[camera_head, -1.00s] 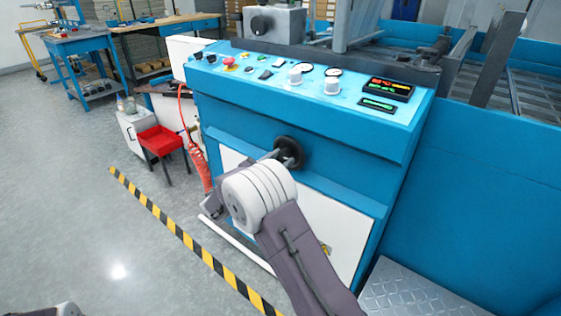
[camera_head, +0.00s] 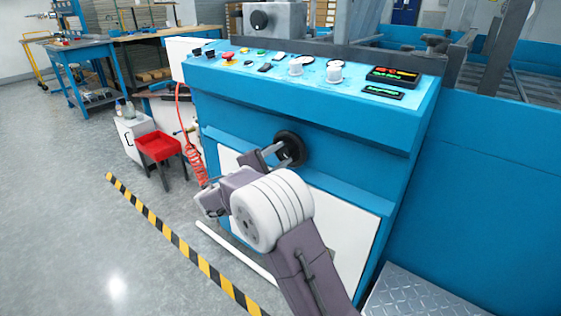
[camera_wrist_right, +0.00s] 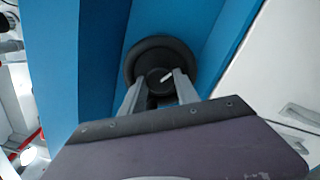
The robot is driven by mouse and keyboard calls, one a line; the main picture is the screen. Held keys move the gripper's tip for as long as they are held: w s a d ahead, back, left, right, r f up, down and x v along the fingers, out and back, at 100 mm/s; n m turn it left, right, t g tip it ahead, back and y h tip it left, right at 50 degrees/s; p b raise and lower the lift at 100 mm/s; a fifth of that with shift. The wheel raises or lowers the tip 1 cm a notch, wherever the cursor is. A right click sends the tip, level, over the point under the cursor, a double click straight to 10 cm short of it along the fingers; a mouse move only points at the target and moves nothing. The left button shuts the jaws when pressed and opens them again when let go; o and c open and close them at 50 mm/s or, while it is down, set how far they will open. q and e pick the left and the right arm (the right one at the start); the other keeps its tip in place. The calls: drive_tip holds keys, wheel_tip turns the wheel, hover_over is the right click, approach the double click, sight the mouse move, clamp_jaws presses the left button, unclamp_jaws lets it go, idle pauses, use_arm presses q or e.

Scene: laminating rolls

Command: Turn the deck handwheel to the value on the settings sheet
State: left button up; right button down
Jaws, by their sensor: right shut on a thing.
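The deck handwheel (camera_head: 292,143) is a small black wheel on the blue front of the machine. The right wrist view shows its dark round rim (camera_wrist_right: 160,43) and a hub with a white mark. My right gripper (camera_head: 287,155) reaches it from below and in front. In the right wrist view its two grey fingers (camera_wrist_right: 160,84) stand on either side of the hub and are shut on it. The fingertips partly cover the hub. I cannot make out a settings sheet. My left gripper is out of view.
The machine's sloped panel (camera_head: 225,78) carries knobs, a red button and a display (camera_head: 393,76) with small lit digits, unreadable here. A red bin (camera_head: 157,146) and a coiled red hose (camera_head: 194,163) are to the left. Open floor lies beyond the striped tape (camera_head: 178,236).

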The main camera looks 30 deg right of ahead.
drive_tip(key=shift+f+m+b, duration=0.1)
drive_tip(key=shift+m+b, duration=0.2)
drive_tip(key=shift+m, duration=0.1)
drive_tip(key=c, duration=0.9)
unclamp_jaws()
drive_tip(key=shift+a, duration=0.25)
drive_tip(key=p+v, duration=0.4)
drive_tip(key=v, duration=0.4)
drive_tip(key=shift+s+a, duration=0.25)
drive_tip(key=shift+a, duration=0.05)
